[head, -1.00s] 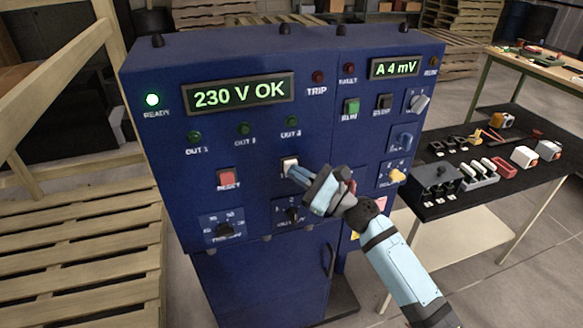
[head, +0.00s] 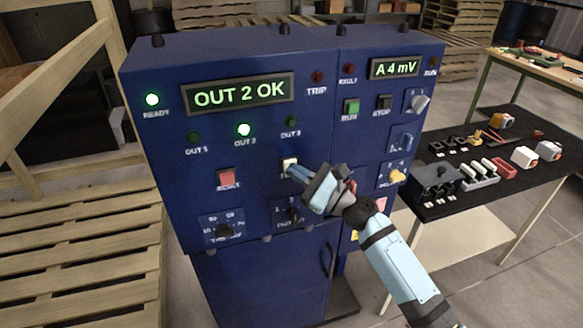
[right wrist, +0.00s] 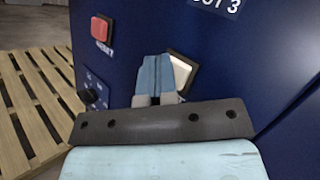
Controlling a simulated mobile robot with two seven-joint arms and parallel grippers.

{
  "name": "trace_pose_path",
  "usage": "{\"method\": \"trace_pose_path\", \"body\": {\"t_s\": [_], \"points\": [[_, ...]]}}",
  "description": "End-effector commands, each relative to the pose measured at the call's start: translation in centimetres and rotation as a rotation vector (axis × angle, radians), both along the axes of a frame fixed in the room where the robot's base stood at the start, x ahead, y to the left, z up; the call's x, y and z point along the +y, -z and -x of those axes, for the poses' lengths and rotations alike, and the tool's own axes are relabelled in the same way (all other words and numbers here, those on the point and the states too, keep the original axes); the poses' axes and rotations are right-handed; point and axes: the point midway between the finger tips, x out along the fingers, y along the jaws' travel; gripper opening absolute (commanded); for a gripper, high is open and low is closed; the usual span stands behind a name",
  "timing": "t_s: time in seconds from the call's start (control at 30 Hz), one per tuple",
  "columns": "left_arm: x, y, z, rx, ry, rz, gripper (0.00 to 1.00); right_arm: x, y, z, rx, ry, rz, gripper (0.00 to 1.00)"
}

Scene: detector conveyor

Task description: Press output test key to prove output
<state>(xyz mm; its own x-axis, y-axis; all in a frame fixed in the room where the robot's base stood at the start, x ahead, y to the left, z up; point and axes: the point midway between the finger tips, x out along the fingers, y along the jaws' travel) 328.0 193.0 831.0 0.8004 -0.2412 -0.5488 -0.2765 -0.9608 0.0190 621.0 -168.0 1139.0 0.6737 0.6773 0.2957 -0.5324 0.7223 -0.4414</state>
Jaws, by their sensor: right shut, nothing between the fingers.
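The blue control cabinet (head: 200,140) stands in front of me. Its green display (head: 238,93) reads "OUT 2 OK". The pale square test key (head: 289,162) is on the panel below OUT 3. My right gripper (head: 293,174) is shut and empty, its fingertips at the key's lower edge. In the right wrist view, the blue fingers (right wrist: 155,76) overlap the left part of the key (right wrist: 182,70); contact is hard to tell. My left gripper is out of view.
A red RESET button (head: 227,178) is left of the key, and a black OUT selector knob (head: 293,214) sits below it. The READY lamp (head: 152,100) is lit. A black table (head: 500,170) with parts stands right; wooden pallets (head: 80,250) lie left.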

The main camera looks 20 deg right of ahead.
Motion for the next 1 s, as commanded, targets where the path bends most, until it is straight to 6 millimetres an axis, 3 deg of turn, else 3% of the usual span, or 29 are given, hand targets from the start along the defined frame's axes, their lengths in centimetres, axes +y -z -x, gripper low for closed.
{"method": "trace_pose_path", "body": {"t_s": [0.3,0.7,1.0], "points": [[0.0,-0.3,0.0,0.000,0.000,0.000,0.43,-0.1,0.0,1.6,0.001,0.000,0.001,0.00],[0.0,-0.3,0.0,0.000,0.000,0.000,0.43,-0.1,0.0,1.9,0.000,0.000,0.000,0.00],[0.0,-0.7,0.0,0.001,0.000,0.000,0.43,-0.2,0.0,4.8,0.001,0.000,0.001,0.00]]}}
